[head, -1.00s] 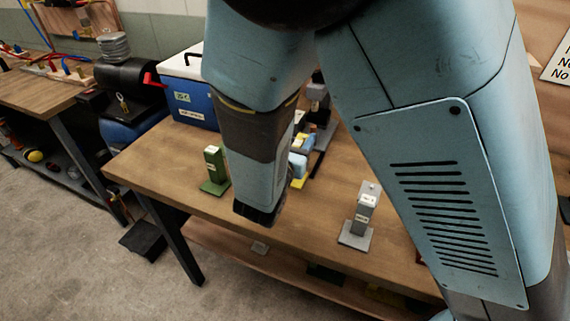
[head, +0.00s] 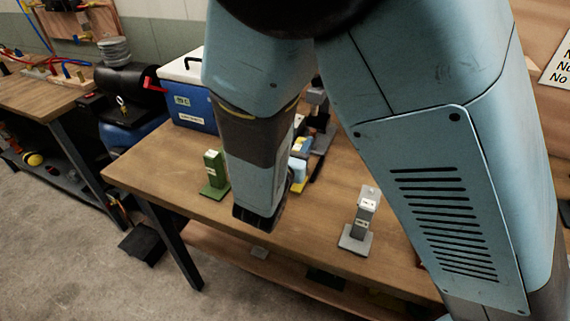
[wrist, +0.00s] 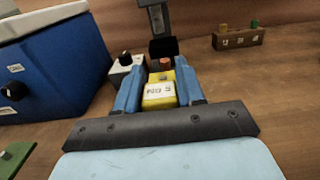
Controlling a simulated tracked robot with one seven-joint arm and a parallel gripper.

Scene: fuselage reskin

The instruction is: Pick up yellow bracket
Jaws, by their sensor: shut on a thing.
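The yellow bracket (wrist: 159,96) has a white label with dark lettering on its face. In the wrist view it sits between the two blue fingers of my gripper (wrist: 160,98), which are shut on it. In the head view my arm hides most of it, and only a small yellow part (head: 298,186) shows beside the arm, close to the wooden table. I cannot tell whether its base touches the table.
A green bracket (head: 214,170) stands left of my arm and a grey one (head: 363,214) to the right. A blue cooler (head: 190,106) stands behind. A small wooden block with coloured knobs (wrist: 238,38) is at the back right.

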